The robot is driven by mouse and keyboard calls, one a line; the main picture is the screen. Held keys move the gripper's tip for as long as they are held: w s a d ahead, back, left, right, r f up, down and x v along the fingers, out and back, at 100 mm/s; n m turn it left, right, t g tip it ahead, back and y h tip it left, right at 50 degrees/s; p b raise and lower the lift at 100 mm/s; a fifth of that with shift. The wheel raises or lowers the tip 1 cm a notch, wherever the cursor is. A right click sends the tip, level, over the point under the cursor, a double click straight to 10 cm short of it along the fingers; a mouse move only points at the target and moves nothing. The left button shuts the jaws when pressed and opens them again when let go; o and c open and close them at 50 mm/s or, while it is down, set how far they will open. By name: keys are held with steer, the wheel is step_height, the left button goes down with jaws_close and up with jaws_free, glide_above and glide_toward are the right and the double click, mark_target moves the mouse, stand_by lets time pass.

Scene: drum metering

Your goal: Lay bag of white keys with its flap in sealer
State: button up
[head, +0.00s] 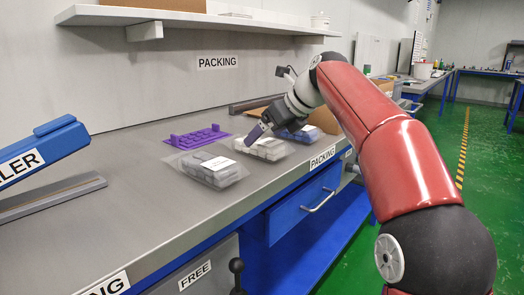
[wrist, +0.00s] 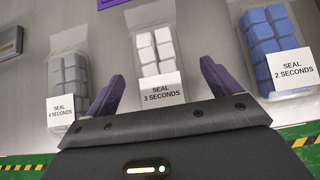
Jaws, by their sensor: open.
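The bag of white keys (wrist: 164,42) lies flat on the bench, in the middle of the wrist view. Its label (wrist: 161,88) reads SEAL 3 SECONDS. In the head view the white bag (head: 270,149) lies between the grey and blue bags. My gripper (wrist: 162,72) is open and empty, its purple fingers apart on either side of the white bag. In the head view my gripper (head: 252,136) is over the bag's far left end. The sealer (head: 42,151) is at the left, its blue arm raised above a grey base (head: 50,198).
The bag of grey keys (head: 207,169) lies to the left, and the bag of blue keys (head: 300,134) to the right. A purple tray (head: 197,137) is behind them near the wall. The bench (head: 150,220) is clear between the grey bag and the sealer.

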mark_target(260, 140)
steer(key=x, duration=0.4)
steer(key=shift+s+a+f+b, duration=0.1)
steer(key=shift+s+f+b, duration=0.1)
steer(key=shift+b, duration=0.1)
steer(key=shift+r, duration=0.1)
steer(key=shift+c, duration=0.4)
steer(key=c, duration=1.2)
